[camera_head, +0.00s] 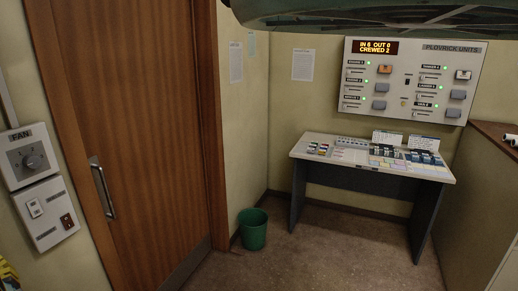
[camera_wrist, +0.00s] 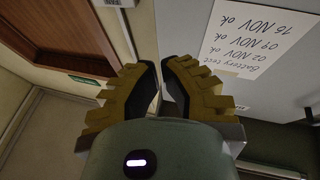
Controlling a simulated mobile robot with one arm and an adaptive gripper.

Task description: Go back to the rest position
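My gripper (camera_wrist: 160,85) shows in the wrist view, with yellow ribbed fingers and dark inner pads. The fingertips are almost together, and I see nothing held between them. A grey panel with a white battery test note (camera_wrist: 255,35), upside down in the picture, lies beyond the fingers. I cannot tell its distance.
A brown door (camera_head: 135,130) stands at left, beside a fan control (camera_head: 30,157). A green bin (camera_head: 253,229) stands near a desk (camera_head: 320,158) with cards and small devices. A unit board (camera_head: 410,78) hangs above. The floor before the desk is clear.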

